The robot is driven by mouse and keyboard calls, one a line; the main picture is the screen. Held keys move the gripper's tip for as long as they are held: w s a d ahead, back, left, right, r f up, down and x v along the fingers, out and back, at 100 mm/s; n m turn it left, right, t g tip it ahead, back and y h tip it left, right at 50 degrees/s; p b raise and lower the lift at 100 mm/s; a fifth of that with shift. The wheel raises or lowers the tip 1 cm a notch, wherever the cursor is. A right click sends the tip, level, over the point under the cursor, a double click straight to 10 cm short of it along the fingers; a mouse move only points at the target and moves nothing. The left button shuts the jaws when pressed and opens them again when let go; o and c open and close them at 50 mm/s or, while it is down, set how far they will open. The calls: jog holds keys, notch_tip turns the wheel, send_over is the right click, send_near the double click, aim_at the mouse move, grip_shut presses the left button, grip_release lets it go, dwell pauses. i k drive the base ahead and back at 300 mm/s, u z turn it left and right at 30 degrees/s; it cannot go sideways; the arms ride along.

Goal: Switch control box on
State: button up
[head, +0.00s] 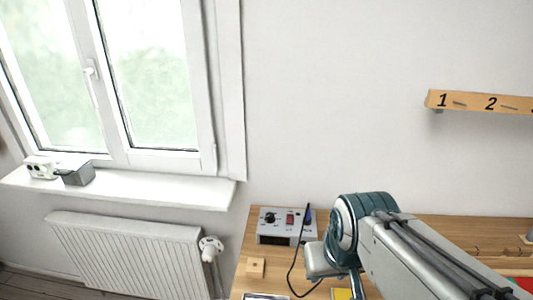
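The control box (273,238) is a small grey box near the back left of the wooden table. Its top has a black knob (269,217) and a red switch (290,219); I cannot tell which way the switch is set. A dark display strip shows on its front face. A dark pen-like tool with a blue part (307,216) stands at its right side, and a black cable (291,272) runs down from there. My arm reaches in from the lower right, just right of the box. My gripper's fingertips cannot be made out; the arm hides that area.
A small wooden block (255,267) lies in front of the box on the table (243,285). A yellow item (341,294) lies partly under my arm. A numbered wooden rack (480,102) hangs on the wall at right. A window sill (130,187) and radiator (130,253) are left.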

aim_at(289, 221)
jog(key=z, duration=0.1)
jog(key=k, duration=1.05)
jog(key=u, duration=0.8)
jog(key=i, duration=1.1)
jog(key=z, duration=0.55)
